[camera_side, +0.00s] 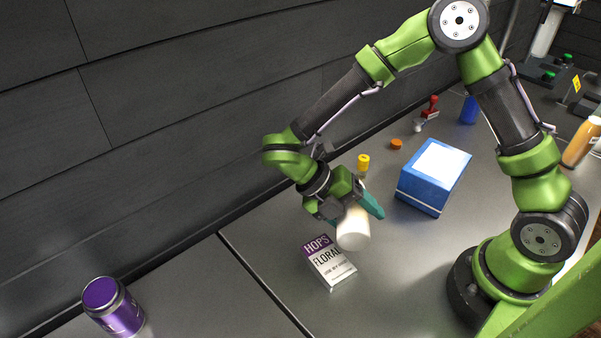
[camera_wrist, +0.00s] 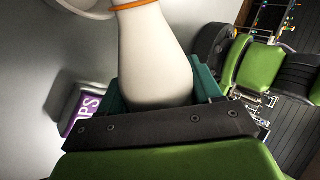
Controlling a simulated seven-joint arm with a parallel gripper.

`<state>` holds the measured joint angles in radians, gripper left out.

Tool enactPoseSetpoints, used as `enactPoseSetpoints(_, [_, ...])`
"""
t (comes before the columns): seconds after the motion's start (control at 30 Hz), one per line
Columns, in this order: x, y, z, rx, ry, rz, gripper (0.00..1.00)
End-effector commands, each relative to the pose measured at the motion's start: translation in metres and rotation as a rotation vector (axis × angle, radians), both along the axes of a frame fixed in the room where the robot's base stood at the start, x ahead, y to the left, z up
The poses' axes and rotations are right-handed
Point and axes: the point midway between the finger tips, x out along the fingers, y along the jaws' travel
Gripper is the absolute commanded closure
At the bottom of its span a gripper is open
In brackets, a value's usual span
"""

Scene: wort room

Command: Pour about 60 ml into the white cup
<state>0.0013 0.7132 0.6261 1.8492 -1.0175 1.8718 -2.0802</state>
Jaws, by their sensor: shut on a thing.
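My gripper (camera_side: 352,205) is shut on a white bottle (camera_side: 353,229), above the table just behind the hops box. In the wrist view the bottle (camera_wrist: 156,55) lies between my teal fingers, its narrowing neck with an orange ring pointing to the top edge. The bottle is tilted over in the side view, with its base towards that camera. A white round rim, seemingly the white cup (camera_wrist: 95,8), is cut off at the top left of the wrist view, close to the neck. I cannot make out the cup in the side view. The bottle mouth and any liquid are out of sight.
A hops box (camera_side: 331,262) lies just in front of my gripper. A blue box (camera_side: 432,177) stands to the right, a yellow-capped vial (camera_side: 363,164) and an orange cap (camera_side: 396,144) behind. A purple tin (camera_side: 113,306) is at front left. A dark wall runs along the back.

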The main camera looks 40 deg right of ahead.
Motion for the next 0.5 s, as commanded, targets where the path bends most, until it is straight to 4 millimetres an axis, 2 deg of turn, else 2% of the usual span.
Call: enactPoseSetpoints(0.5, [-0.0046,0.0047,0.0018,0.012,0.012,0.0,0.74])
